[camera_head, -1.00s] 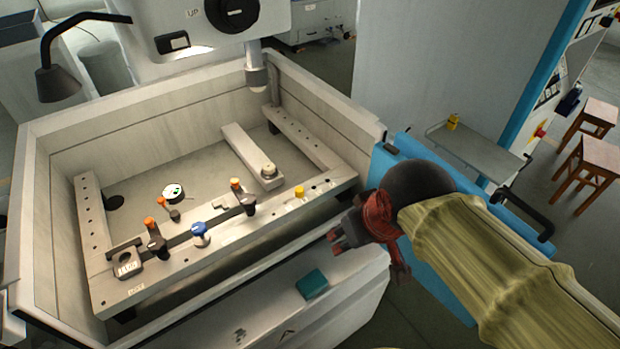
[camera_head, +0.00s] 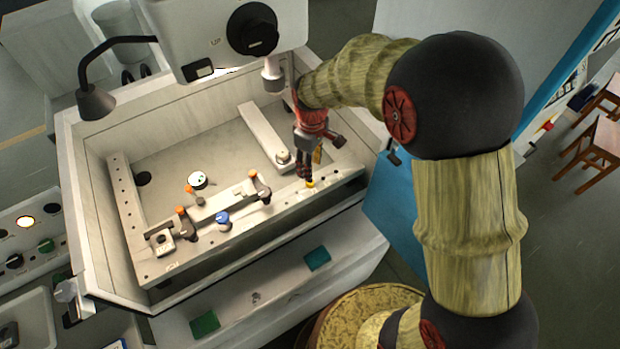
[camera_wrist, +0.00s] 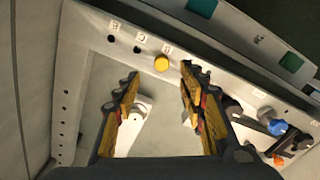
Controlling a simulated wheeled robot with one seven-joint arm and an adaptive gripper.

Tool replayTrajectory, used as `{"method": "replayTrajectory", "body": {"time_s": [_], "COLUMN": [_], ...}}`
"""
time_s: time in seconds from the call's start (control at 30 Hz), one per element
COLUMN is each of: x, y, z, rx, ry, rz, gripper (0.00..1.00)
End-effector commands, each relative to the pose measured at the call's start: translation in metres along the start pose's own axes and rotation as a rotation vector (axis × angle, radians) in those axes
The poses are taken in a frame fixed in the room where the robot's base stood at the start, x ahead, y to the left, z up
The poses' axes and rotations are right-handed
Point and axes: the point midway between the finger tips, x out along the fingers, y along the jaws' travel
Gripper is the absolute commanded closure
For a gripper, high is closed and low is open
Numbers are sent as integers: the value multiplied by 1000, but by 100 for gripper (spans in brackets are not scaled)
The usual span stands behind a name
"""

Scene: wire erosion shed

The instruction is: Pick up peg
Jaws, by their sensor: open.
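A small yellow peg (camera_head: 310,184) stands in the front rail of the machine's work frame, near its right end. In the wrist view the yellow peg (camera_wrist: 161,63) shows as a round top beside a row of dark holes and small white labels. My gripper (camera_head: 304,172) points down over the front rail, close to the peg. In the wrist view my gripper (camera_wrist: 160,77) is open, with one finger on each side of the picture and nothing between the tips. The peg appears a little beyond the fingertips, roughly centred between them. I cannot tell the height gap.
A blue knob (camera_head: 222,217) and orange-topped clamps (camera_head: 261,189) sit left of the peg on the frame. A raised bar with a round fitting (camera_head: 283,156) lies behind the gripper. The machine head (camera_head: 225,35) overhangs the tank's rear.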

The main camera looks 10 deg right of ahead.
Motion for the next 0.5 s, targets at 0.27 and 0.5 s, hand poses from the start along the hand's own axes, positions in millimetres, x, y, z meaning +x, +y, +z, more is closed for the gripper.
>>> {"method": "replayTrajectory", "body": {"time_s": [0.27, 0.5], "x": [27, 56], "y": [-1, -4], "z": [0, -1], "rx": [0, 1], "ry": [-2, -4], "rz": [-1, -3], "gripper": [59, 59]}}
